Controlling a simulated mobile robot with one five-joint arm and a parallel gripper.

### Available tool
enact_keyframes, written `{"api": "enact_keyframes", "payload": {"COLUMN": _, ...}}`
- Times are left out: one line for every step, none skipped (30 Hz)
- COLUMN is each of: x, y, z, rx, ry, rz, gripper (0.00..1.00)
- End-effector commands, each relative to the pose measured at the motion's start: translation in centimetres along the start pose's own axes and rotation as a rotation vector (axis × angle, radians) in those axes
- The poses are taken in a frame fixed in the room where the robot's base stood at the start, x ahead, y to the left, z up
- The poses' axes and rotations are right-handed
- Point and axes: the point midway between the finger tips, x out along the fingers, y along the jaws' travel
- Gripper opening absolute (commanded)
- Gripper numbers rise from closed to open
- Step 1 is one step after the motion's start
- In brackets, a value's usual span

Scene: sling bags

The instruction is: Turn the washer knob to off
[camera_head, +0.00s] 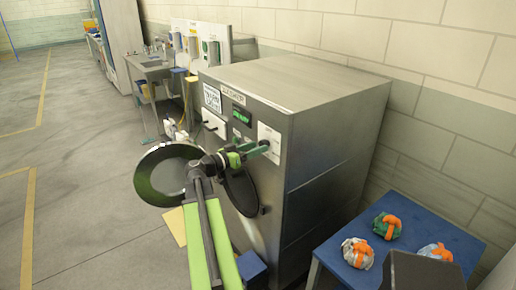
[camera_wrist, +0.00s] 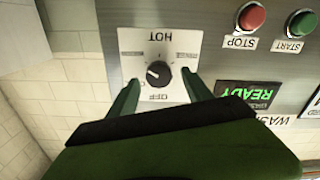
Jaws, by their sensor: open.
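The washer (camera_head: 320,100) is a tall steel cabinet standing against the wall. Its black round knob (camera_wrist: 158,74) sits on a white plate (camera_wrist: 135,45) in the wrist view. HOT is printed above the knob and OFF below it, both upside down in this picture. A pale mark shows on the knob's left side, away from both words. My gripper (camera_wrist: 161,84) is open, its green fingers on either side of the knob's lower part, apart from it in the picture. I cannot tell how far short of the plate the tips are. In the head view, my gripper (camera_head: 260,149) is at the plate and hides the knob.
A red STOP button (camera_wrist: 252,17), a green START button (camera_wrist: 301,23) and a READY display (camera_wrist: 245,93) are beside the plate. The round door (camera_head: 240,190) is below. A blue table (camera_head: 345,270) with several bundles stands right. Open floor lies left.

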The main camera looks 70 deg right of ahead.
Motion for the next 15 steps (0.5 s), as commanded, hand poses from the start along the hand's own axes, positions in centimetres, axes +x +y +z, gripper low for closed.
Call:
{"api": "enact_keyframes", "payload": {"x": 0.8, "y": 0.0, "z": 0.0, "rx": 0.000, "ry": -0.001, "rz": 0.002, "gripper": 0.59}}
{"api": "enact_keyframes", "payload": {"x": 1.1, "y": -0.1, "z": 0.0, "rx": 0.000, "ry": 0.000, "rz": 0.001, "gripper": 0.59}}
{"api": "enact_keyframes", "payload": {"x": 1.4, "y": -0.1, "z": 0.0, "rx": 0.000, "ry": 0.000, "rz": 0.000, "gripper": 0.59}}
{"api": "enact_keyframes", "payload": {"x": 1.6, "y": -0.1, "z": 0.0, "rx": 0.000, "ry": 0.000, "rz": 0.000, "gripper": 0.59}}
{"api": "enact_keyframes", "payload": {"x": 1.8, "y": 0.0, "z": 0.0, "rx": 0.000, "ry": 0.000, "rz": 0.000, "gripper": 0.59}}
{"api": "enact_keyframes", "payload": {"x": 1.9, "y": 0.0, "z": 0.0, "rx": 0.000, "ry": 0.000, "rz": 0.000, "gripper": 0.59}}
{"api": "enact_keyframes", "payload": {"x": 1.9, "y": 0.0, "z": 0.0, "rx": 0.000, "ry": 0.000, "rz": 0.000, "gripper": 0.59}}
{"api": "enact_keyframes", "payload": {"x": 2.0, "y": 0.0, "z": 0.0, "rx": 0.000, "ry": 0.000, "rz": 0.000, "gripper": 0.59}}
{"api": "enact_keyframes", "payload": {"x": 2.0, "y": 0.0, "z": 0.0, "rx": 0.000, "ry": 0.000, "rz": -0.001, "gripper": 0.59}}
{"api": "enact_keyframes", "payload": {"x": 2.0, "y": 0.0, "z": 0.0, "rx": 0.000, "ry": 0.000, "rz": -0.001, "gripper": 0.59}}
{"api": "enact_keyframes", "payload": {"x": 1.9, "y": 0.0, "z": 0.0, "rx": 0.000, "ry": 0.000, "rz": -0.001, "gripper": 0.59}}
{"api": "enact_keyframes", "payload": {"x": 1.9, "y": 0.0, "z": 0.0, "rx": 0.000, "ry": 0.000, "rz": -0.001, "gripper": 0.59}}
{"api": "enact_keyframes", "payload": {"x": 1.9, "y": 0.0, "z": 0.0, "rx": 0.000, "ry": 0.000, "rz": -0.001, "gripper": 0.59}}
{"api": "enact_keyframes", "payload": {"x": 1.9, "y": 0.0, "z": 0.0, "rx": 0.000, "ry": 0.000, "rz": -0.001, "gripper": 0.57}}
{"api": "enact_keyframes", "payload": {"x": 1.9, "y": 0.0, "z": 0.0, "rx": 0.000, "ry": 0.000, "rz": -0.001, "gripper": 0.52}}
